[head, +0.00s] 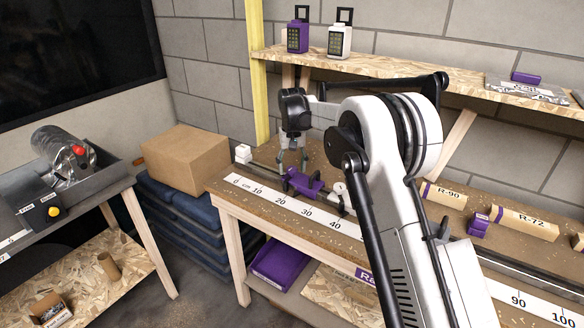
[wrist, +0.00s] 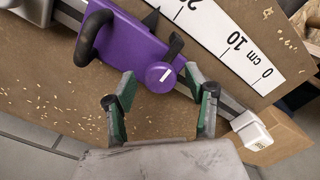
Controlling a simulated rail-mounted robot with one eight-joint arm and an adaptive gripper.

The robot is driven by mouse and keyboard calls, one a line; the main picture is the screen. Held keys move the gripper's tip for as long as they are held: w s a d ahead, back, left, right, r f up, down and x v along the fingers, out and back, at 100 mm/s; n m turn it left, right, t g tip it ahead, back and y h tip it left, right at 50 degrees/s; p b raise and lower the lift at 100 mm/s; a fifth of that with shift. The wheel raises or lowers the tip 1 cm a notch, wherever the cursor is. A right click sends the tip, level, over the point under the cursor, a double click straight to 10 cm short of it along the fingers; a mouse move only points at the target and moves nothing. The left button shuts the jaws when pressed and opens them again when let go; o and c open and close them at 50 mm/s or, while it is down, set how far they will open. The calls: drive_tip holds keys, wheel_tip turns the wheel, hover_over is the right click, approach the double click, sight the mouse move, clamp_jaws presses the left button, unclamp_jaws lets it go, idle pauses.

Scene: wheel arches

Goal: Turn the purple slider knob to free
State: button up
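The purple slider (head: 306,186) sits on a rail along the workbench ruler, near the 20 mark in the head view. In the wrist view its purple body (wrist: 120,47) has a round knob (wrist: 158,77) with a short white mark, slanted up to the right. My gripper (head: 292,163) points down over the slider. In the wrist view my gripper (wrist: 160,82) is open, with one fingertip on each side of the knob and gaps visible. I cannot tell how far the tips are above it. No "free" label is readable.
A white end block (wrist: 250,130) sits at the rail's end. The ruler (head: 290,207) runs along the bench. Wooden blocks (head: 445,196) and a small purple block (head: 478,225) lie to the right. A cardboard box (head: 185,158) stands left of the bench. A shelf (head: 420,82) hangs behind.

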sight(292, 168)
wheel_tip(292, 168, up, 12)
idle(0.7)
drive_tip(key=shift+r, duration=0.1)
drive_tip(key=s+d+r+m+t, duration=0.1)
drive_tip(key=s+d+r+t, duration=0.1)
drive_tip(key=s+d+r, duration=0.7)
drive_tip(key=s+d+r+t, duration=0.1)
drive_tip(key=s+d+r, duration=0.3)
drive_tip(key=s+d, duration=0.55)
drive_tip(key=s+d+f+t, duration=0.1)
drive_tip(key=s+d+f, duration=0.1)
drive_tip(key=s, duration=0.8)
drive_tip(key=s+d+f+m+t, duration=0.1)
drive_tip(key=s+f, duration=0.4)
drive_tip(key=s, duration=0.5)
drive_tip(key=s+d+f+t, duration=0.2)
drive_tip(key=s+d+f, duration=0.1)
drive_tip(key=s, duration=0.7)
drive_tip(key=shift+f+m, duration=0.4)
drive_tip(key=shift+f, duration=0.15)
